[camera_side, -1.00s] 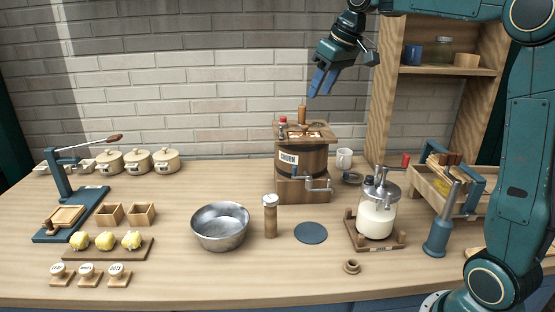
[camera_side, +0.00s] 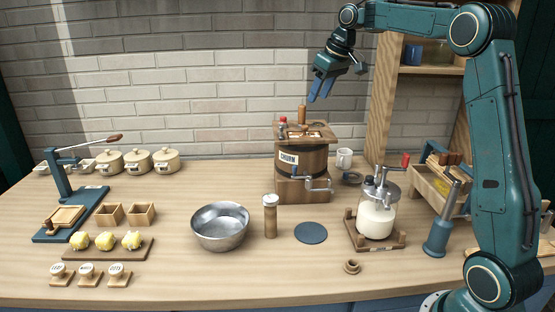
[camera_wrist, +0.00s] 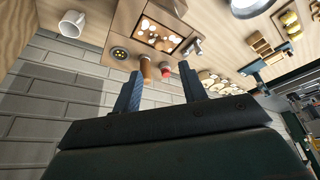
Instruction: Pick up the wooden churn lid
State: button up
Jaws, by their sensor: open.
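The wooden churn (camera_side: 302,158), labelled CHURN, stands upright near the back of the counter. The fingers look apart from the handle.
A crank (camera_side: 320,185) sticks out at the churn's front. A white mug (camera_side: 344,159) and a glass jar (camera_side: 376,220) stand to the right, a metal bowl (camera_side: 220,238) front left. The brick wall is close behind.

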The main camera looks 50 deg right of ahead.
send_over(307, 127)
jog(key=s, duration=0.2)
jog(key=shift+w+f, duration=0.15)
jog(key=shift+f, duration=1.35)
jog(key=shift+w+f, duration=0.1)
jog(key=shift+f, duration=1.35)
jog(key=shift+x, duration=2.6)
jog(key=shift+s, duration=0.1)
grip_shut()
